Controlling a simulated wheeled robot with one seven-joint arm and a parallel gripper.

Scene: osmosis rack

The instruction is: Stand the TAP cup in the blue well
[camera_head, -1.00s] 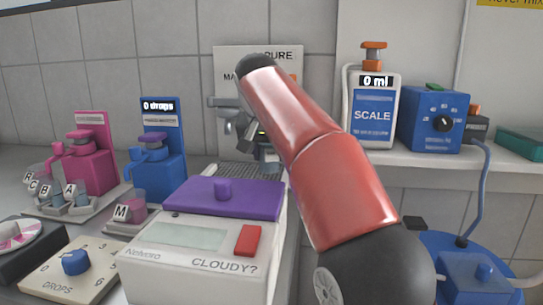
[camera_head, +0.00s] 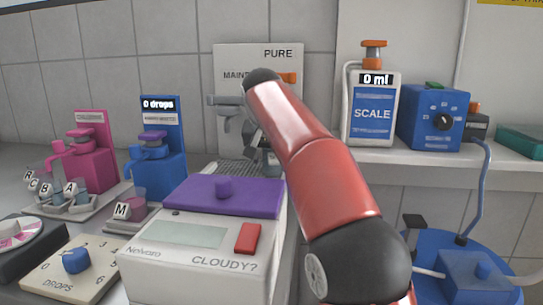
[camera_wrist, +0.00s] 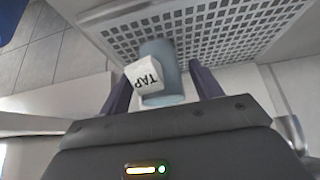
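The TAP cup (camera_wrist: 168,82) is a small blue-grey cup with a white TAP label, seen in the wrist view against a perforated grate (camera_wrist: 215,35). My gripper (camera_wrist: 161,80) has a dark finger on each side of the cup. The fingers look apart, with a narrow gap at the right; the label covers part of the left side. In the head view my gripper is mostly hidden behind my red arm, in front of the PURE panel (camera_head: 230,60), and the cup cannot be made out. A blue drops dispenser (camera_head: 163,120) stands left; I cannot clearly make out its well.
The white CLOUDY? box (camera_head: 190,265) with a purple lid stands in front. A cup labelled M (camera_head: 122,211), several lettered cups and a pink dispenser (camera_head: 90,165) are at left.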

